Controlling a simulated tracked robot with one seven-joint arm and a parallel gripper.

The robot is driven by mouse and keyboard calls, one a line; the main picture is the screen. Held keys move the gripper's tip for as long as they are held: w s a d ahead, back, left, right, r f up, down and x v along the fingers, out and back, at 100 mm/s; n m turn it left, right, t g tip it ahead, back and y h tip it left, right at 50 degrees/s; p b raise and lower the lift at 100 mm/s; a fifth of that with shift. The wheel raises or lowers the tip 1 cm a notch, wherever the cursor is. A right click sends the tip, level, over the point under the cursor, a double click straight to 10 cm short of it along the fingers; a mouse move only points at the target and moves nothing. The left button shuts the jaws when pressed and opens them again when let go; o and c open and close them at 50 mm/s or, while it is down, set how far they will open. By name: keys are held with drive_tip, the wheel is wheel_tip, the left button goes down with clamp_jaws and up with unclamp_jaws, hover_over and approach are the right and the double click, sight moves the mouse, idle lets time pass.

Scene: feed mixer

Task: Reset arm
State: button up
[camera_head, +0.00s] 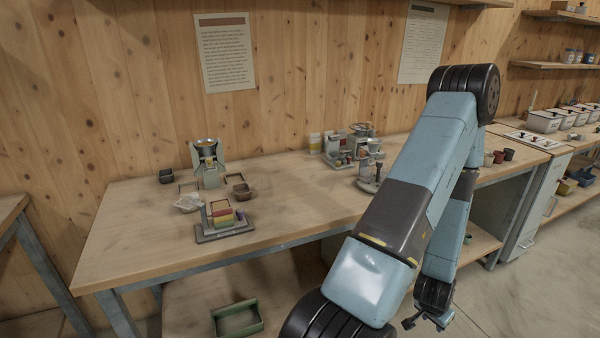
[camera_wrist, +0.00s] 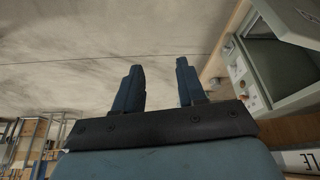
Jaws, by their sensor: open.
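My gripper (camera_head: 428,319) hangs low at the end of my folded blue arm, in front of the wooden bench, in the head view. In the wrist view my gripper (camera_wrist: 160,84) shows two dark fingers held apart, with nothing between them. Bare grey floor (camera_wrist: 100,45) fills most of the space beyond the fingers. My arm hides part of the bench's right side in the head view.
The wooden bench (camera_head: 290,190) carries a small mill-like device (camera_head: 207,165), a stand with coloured blocks (camera_head: 224,217) and small dishes. A green tray (camera_head: 237,318) lies below. Pale cabinets (camera_head: 535,212) stand right. The floor at lower right is clear.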

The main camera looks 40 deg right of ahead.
drive_tip(key=w+r+n+t, duration=0.2)
drive_tip(key=w+r+n, duration=0.3)
drive_tip(key=w+r, duration=1.2)
drive_tip(key=w+a+r+n+t+y, duration=0.15)
drive_tip(key=w+a+r+n, duration=0.45)
drive_tip(key=w+a+r, duration=1.05)
drive_tip(key=s+a+r+n+t+y, duration=0.1)
drive_tip(key=s+a+r+n, duration=0.2)
drive_tip(key=s+a+r, duration=0.2)
drive_tip(key=s+a+r+n+t+y, duration=0.1)
drive_tip(key=s+a+r+n, duration=0.3)
drive_tip(key=a+r, duration=0.7)
drive_tip(key=s+a+y, duration=0.1)
drive_tip(key=a, duration=0.8)
drive_tip(key=shift+r+n, duration=0.15)
drive_tip(key=shift+n, duration=0.15)
drive_tip(key=shift+d, duration=0.15)
